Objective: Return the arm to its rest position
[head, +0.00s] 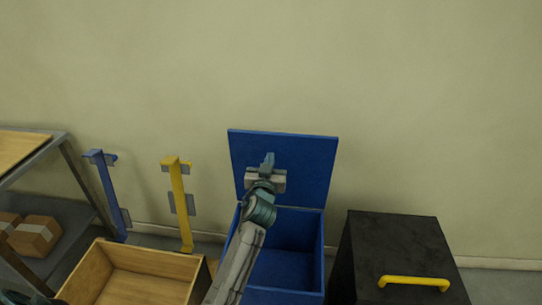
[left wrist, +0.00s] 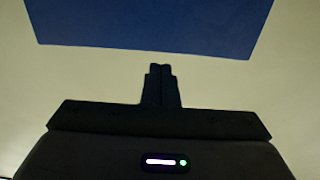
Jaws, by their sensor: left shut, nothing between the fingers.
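My left gripper (head: 268,160) is shut and empty. In the head view it is raised in front of the upright lid (head: 305,165) of a blue box (head: 318,265). In the left wrist view the fingers of my left gripper (left wrist: 160,72) are together, with the blue lid (left wrist: 150,25) beyond them at the top. I cannot tell how far the fingertips are from the lid. My left forearm covers part of the box's front and left side. My right gripper shows in neither view.
A black cabinet (head: 385,245) with a yellow handle (head: 413,283) stands right of the box. An open wooden box (head: 140,288) is to the left. Blue (head: 107,195) and yellow (head: 179,205) posts stand near the wall. A shelf (head: 65,160) with cardboard boxes (head: 36,236) is far left.

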